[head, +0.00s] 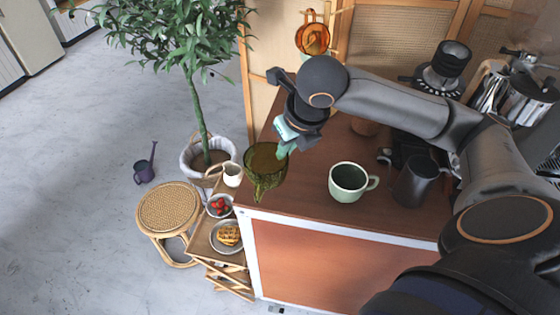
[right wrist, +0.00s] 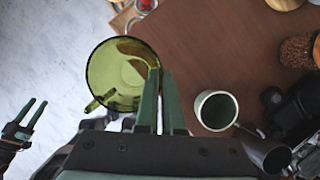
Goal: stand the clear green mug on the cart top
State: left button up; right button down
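The clear green mug (head: 262,180) is at the left edge of the brown cart top (head: 310,160), partly out past that edge. I cannot tell whether its base touches the top. My right gripper (head: 284,148) reaches down to the mug's rim from above. In the right wrist view its fingers (right wrist: 160,100) are close together on the wall of the mug (right wrist: 108,75), and the mug's handle points toward the lower left. My left gripper (right wrist: 26,120) shows at the left of the right wrist view, fingers apart and empty, away from the mug.
A pale green opaque mug (head: 346,194) and a dark pitcher (head: 412,182) stand right of the clear mug. An orange mug (head: 312,40) hangs behind. A side stand with a waffle plate (head: 226,237), strawberry bowl (head: 219,206) and small jug (head: 232,175) is left of the cart.

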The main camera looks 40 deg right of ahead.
jog(key=shift+w+d+f, duration=0.75)
jog(key=shift+w+f, duration=0.35)
jog(key=shift+f, duration=0.6)
jog(key=shift+w+d+f, duration=0.8)
jog(key=shift+w+f, duration=0.25)
jog(key=shift+f, duration=0.7)
jog(key=shift+w+d+f, duration=0.75)
jog(key=shift+w+f, duration=0.35)
jog(key=shift+f, duration=0.6)
jog(key=c, duration=1)
grip_release()
jog(key=shift+f, duration=0.1)
jog(key=shift+c, duration=0.2)
jog(key=v, duration=1.2)
